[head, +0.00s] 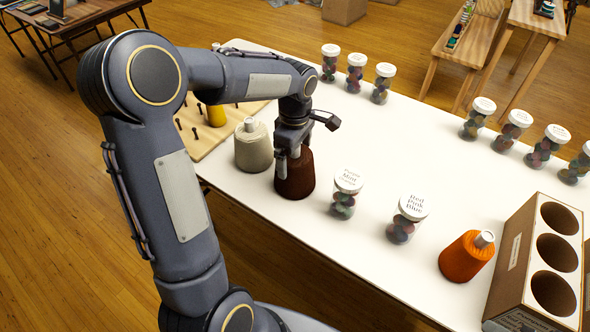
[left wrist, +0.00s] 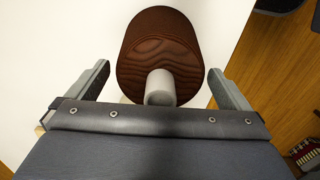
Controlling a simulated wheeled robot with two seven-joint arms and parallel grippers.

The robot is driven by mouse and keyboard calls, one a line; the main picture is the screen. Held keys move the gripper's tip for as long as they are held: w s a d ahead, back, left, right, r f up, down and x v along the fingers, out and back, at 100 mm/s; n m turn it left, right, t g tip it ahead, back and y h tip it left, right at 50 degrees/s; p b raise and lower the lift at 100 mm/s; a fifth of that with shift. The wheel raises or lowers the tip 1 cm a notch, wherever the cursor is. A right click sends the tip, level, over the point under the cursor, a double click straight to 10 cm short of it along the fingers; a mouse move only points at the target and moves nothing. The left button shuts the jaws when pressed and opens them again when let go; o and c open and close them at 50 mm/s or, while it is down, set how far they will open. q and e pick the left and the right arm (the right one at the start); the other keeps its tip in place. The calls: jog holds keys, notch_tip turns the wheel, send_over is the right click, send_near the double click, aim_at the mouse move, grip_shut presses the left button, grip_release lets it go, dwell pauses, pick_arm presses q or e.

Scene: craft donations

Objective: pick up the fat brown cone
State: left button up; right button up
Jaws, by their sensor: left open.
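The fat brown cone (head: 296,178) stands upright on the white table, between a cream cone and a labelled jar. My left gripper (head: 291,150) is directly above it, pointing down, with its fingers at the cone's top. In the left wrist view the brown cone (left wrist: 158,50) with its pale tip (left wrist: 160,88) lies between the two spread fingers of my left gripper (left wrist: 160,85). A gap shows on each side of the tip. The gripper is open and holds nothing. My right gripper is not in view.
The cream cone (head: 253,146) stands close left of the brown one. Jars (head: 345,194) and (head: 408,218) stand to the right, then an orange cone (head: 466,256) and a box with round holes (head: 541,262). A pegboard (head: 200,128) lies behind left. The table's middle (head: 420,145) is clear.

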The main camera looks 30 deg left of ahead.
pick_arm(q)
jog(key=shift+r, duration=0.1)
jog(key=c, duration=1.4)
